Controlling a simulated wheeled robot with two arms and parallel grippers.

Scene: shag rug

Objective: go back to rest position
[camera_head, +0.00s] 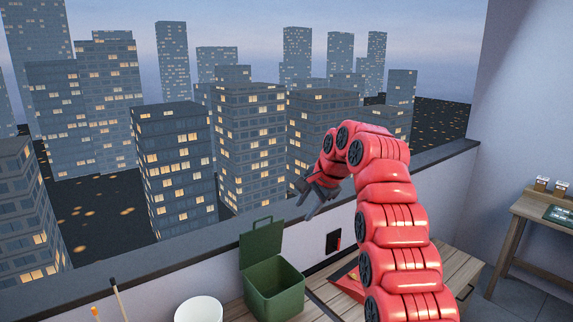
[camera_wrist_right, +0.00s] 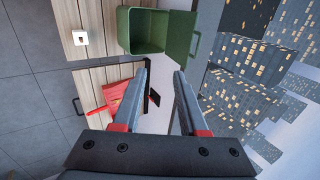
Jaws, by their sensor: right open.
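My right gripper (camera_head: 316,203) is at the end of the raised red arm, in front of the low wall and above the wooden bench. Its two fingers stand apart and empty in the right wrist view (camera_wrist_right: 160,75). A green bin (camera_head: 273,290) with its lid open stands on the bench, below and left of the gripper in the head view. The bin also shows past the fingertips in the right wrist view (camera_wrist_right: 147,32). My left gripper is in neither view.
A white round container (camera_head: 199,309) stands left of the bin. A red object (camera_head: 347,285) lies on the wooden bench (camera_head: 458,266), partly hidden by my arm. A side table (camera_head: 540,207) stands at the right. The wall ledge (camera_head: 240,222) runs behind, with buildings beyond.

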